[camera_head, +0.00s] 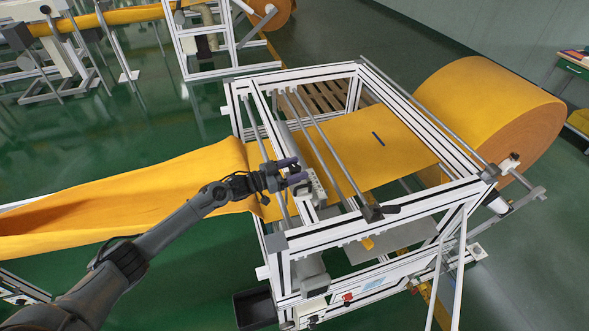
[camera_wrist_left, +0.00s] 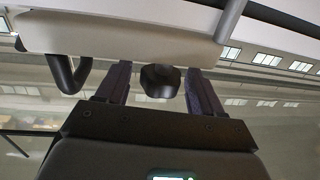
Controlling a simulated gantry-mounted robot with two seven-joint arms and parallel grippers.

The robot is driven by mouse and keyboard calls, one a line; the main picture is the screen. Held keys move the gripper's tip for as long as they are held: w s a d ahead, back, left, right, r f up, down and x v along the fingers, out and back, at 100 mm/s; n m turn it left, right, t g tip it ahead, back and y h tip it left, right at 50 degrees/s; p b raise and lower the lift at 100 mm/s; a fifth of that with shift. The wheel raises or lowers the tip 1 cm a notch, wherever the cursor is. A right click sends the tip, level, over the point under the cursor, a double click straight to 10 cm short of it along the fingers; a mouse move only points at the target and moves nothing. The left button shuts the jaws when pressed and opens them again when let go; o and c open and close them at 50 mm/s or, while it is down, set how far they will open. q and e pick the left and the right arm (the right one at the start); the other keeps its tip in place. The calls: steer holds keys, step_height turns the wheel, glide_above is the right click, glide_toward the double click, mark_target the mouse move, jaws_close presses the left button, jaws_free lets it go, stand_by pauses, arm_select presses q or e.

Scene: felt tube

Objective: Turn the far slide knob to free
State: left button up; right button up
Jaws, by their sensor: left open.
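My left gripper (camera_head: 296,172) reaches in from the left over the orange felt at the white frame, beside a small pale block (camera_head: 318,188) by the rails. In the left wrist view, my left gripper (camera_wrist_left: 160,80) is open, its two fingers apart. A dark rounded knob (camera_wrist_left: 158,81) shows between the fingers, with visible gaps on both sides. It sits below a pale housing (camera_wrist_left: 120,36). I cannot tell its slide setting. In the head view the knob is not clear, as the gripper covers that spot. My right gripper is not in view.
Steel rails (camera_head: 325,145) cross the white frame (camera_head: 365,225) close to my gripper. A black curved handle (camera_wrist_left: 66,76) stands left of the knob. A large orange felt roll (camera_head: 480,100) is at the right. Green floor (camera_head: 190,275) lies open at the near left.

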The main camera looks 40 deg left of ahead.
arm_select(q)
steer(key=c, duration=1)
steer(key=shift+o, duration=0.2)
steer(key=n+y+p, duration=0.1)
steer(key=p, duration=0.1)
steer(key=n+t+y+p, duration=0.1)
steer(key=y+p, duration=0.1)
steer(key=shift+d+r, duration=0.15)
steer(key=shift+r, duration=0.15)
steer(key=shift+f+n+y, duration=0.2)
steer(key=shift+n+y, duration=0.3)
steer(key=shift+y, duration=0.2)
steer(key=shift+t, duration=0.3)
steer(key=o, duration=1)
steer(key=shift+c, duration=0.2)
steer(key=shift+f, duration=0.1)
